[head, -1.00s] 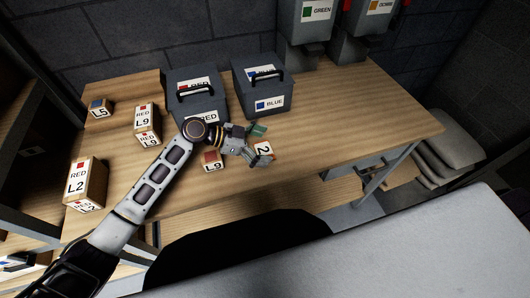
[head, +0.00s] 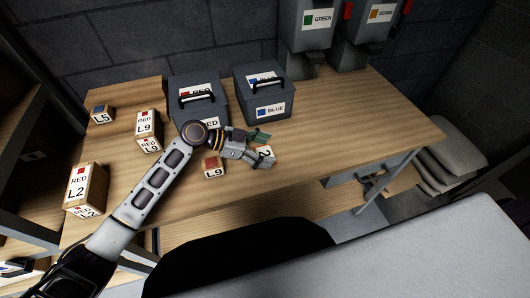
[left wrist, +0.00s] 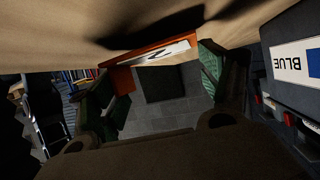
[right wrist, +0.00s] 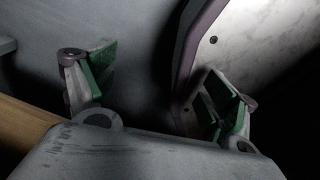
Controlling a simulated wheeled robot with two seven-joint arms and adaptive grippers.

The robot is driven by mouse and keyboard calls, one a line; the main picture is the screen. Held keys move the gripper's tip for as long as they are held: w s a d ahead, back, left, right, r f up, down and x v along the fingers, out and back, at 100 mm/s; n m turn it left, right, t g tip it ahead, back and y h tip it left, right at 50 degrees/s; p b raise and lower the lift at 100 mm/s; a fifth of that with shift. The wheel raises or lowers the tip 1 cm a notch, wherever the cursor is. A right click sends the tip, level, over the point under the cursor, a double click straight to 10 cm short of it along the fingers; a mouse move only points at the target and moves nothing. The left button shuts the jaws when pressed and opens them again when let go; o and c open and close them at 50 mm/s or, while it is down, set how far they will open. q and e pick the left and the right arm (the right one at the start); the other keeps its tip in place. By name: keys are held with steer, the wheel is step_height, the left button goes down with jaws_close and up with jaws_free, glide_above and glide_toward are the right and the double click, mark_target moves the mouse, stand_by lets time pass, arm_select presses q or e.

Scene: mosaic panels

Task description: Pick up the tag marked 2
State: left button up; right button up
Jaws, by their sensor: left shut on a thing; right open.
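The tag marked 2 (head: 265,152) is a small block with a white numbered face and orange-red sides, near the table's front edge. My left gripper (head: 259,149) is shut on it, with a finger on either side partly covering it. In the left wrist view the tag (left wrist: 165,52) spans the gap between the green-padded fingers, with its numbered face partly in shadow. I cannot tell whether it touches the table. My right gripper (right wrist: 168,82) is open and empty in the right wrist view, and does not show in the head view.
Other blocks, including L2 (head: 85,184) and L5 (head: 102,114), are at left. The table's right part (head: 360,115) is clear.

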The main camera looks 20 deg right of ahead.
arm_select(q)
step_height(320, 180, up, 7)
steer(key=shift+r, duration=0.85)
arm_select(e)
steer(key=shift+s+d+f, duration=0.3)
steer(key=shift+s+d, duration=0.3)
steer(key=shift+d, duration=0.15)
steer(key=shift+w+a, duration=0.1)
steer(key=shift+w, duration=0.1)
